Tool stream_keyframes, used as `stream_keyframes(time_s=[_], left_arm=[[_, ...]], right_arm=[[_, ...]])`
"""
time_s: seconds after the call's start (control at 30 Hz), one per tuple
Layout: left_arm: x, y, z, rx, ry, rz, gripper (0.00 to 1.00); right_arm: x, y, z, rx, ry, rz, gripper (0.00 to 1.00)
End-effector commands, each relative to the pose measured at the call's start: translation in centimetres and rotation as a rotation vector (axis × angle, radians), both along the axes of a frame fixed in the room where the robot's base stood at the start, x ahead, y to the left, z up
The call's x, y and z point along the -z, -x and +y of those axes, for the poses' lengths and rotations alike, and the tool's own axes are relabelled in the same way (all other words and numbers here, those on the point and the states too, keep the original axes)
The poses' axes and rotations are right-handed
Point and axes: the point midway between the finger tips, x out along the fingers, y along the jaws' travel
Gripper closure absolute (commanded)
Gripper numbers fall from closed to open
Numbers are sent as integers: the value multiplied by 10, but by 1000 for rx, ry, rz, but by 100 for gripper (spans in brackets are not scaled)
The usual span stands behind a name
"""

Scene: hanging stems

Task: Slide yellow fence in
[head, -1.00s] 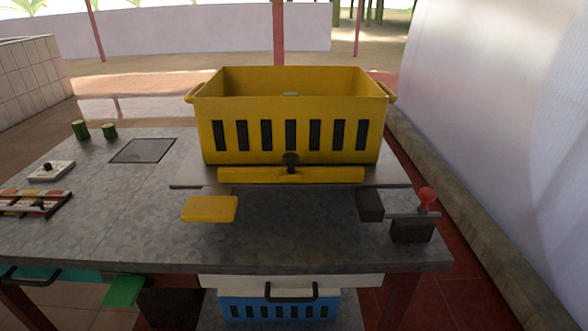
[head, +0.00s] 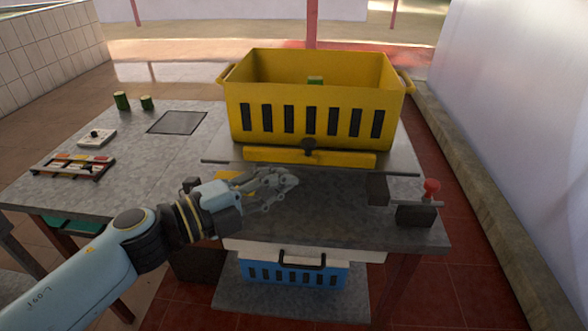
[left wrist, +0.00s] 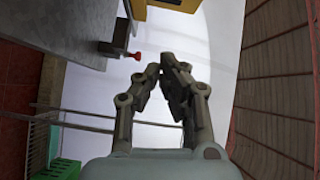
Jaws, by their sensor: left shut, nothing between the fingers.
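The yellow fence (head: 345,159) is a long low bar with a black knob (head: 308,147) at its middle. It lies across the front of the large yellow crate (head: 295,118) on the table. My left gripper (head: 292,181) is in front of and below the fence, left of its middle in the picture, and apart from the knob. Its fingers are closed with nothing between them; they also show in the left wrist view (left wrist: 172,66). A flat yellow piece (head: 228,177) is partly hidden behind my left gripper. My right gripper is not in view.
A red knob (head: 431,187) on a dark block (head: 415,215) stands at the table's right edge. A blue crate (head: 292,272) sits below. Green cylinders (head: 121,101) and a colored rack (head: 73,166) are at left. A wall rises at right.

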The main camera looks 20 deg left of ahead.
Motion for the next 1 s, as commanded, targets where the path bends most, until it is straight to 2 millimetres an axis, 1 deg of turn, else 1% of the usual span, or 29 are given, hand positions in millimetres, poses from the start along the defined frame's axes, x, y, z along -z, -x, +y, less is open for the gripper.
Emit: stream_keyframes(time_s=[0.03, 0.13, 0.4, 0.5, 0.6, 0.77, 1.0], left_arm=[[-2, -9, -6, -2, 5, -2, 100], [-1, -26, -17, -3, 6, 0, 100], [2, -74, -48, -1, 7, 1, 100], [7, -84, -33, -1, 1, 2, 100], [9, -92, -25, -1, 2, 2, 100], [10, -98, -19, -2, 2, 2, 100], [9, -99, -18, -2, 3, 2, 100]], right_arm=[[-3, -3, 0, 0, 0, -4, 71], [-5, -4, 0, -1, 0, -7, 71], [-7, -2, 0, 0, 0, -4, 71], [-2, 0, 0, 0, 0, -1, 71], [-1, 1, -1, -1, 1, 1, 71], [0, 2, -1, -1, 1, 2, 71], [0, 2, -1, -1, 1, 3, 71]])
